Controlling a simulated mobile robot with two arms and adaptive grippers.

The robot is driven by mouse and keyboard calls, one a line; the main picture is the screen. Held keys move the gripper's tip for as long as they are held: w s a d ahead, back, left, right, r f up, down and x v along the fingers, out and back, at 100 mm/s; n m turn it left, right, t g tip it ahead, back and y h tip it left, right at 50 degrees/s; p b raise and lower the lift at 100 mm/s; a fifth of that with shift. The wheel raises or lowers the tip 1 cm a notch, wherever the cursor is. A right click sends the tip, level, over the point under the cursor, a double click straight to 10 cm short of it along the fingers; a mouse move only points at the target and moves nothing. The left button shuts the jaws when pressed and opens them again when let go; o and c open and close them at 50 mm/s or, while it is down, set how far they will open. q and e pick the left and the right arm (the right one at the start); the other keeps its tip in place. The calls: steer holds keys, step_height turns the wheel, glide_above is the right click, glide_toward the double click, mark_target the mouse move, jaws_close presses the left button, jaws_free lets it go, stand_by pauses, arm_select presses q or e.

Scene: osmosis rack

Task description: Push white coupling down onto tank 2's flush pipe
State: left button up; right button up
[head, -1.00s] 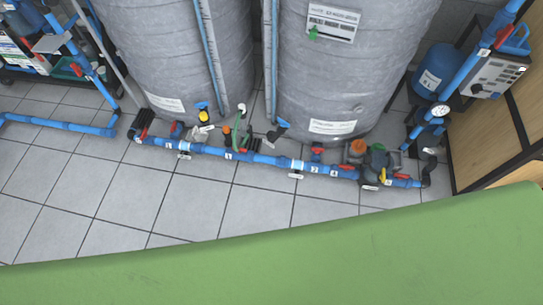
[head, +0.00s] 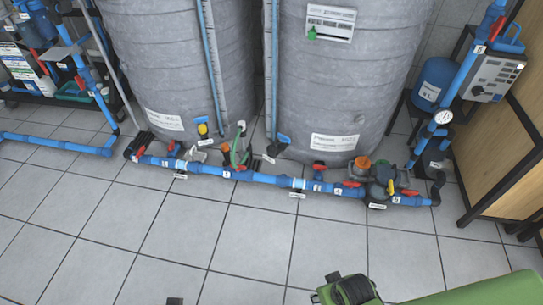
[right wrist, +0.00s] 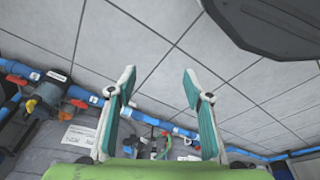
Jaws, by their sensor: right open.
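Two large grey wrapped tanks stand at the back in the head view, a left one (head: 165,70) and a right one (head: 345,85). A blue pipe (head: 250,177) runs along the floor in front of them. It carries pale bands, one a whitish coupling-like band (head: 298,184) before the right tank. I cannot tell which part is tank 2's flush pipe or the white coupling. My right gripper (right wrist: 158,78) is open and empty in the right wrist view, above the floor and apart from the pipe. My left gripper is not recognisable in either view.
A pump with an orange cap (head: 362,162) sits on the pipe at right. A blue vessel (head: 434,82) and wooden panel (head: 510,145) stand at far right. A rack (head: 50,85) stands at far left. The tiled floor (head: 230,235) in front is clear.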

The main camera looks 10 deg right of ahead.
stand_by(0.5)
arm_select(q)
steer(key=s+a+f+g+p, duration=0.1)
steer(key=s+f+p, duration=0.2)
steer(key=s+p, duration=0.6)
steer(key=s+a+f+p, duration=0.2)
steer(key=s+f+p, duration=0.1)
steer(key=s+p, duration=0.6)
steer(key=shift+s+a+f+g, duration=0.25)
steer(key=shift+s+g, duration=0.15)
steer(key=shift+s, duration=0.5)
arm_select(e)
steer(key=s+d+f+g, duration=0.1)
steer(key=s+f, duration=0.2)
steer(key=s, duration=0.7)
steer(key=s+d+f, duration=0.2)
steer(key=s+f, duration=0.1)
steer(key=s, duration=0.6)
steer(key=shift+s+d+f+g, duration=0.2)
steer(key=shift+s+f+g, duration=0.05)
steer(key=shift+s+g, duration=0.15)
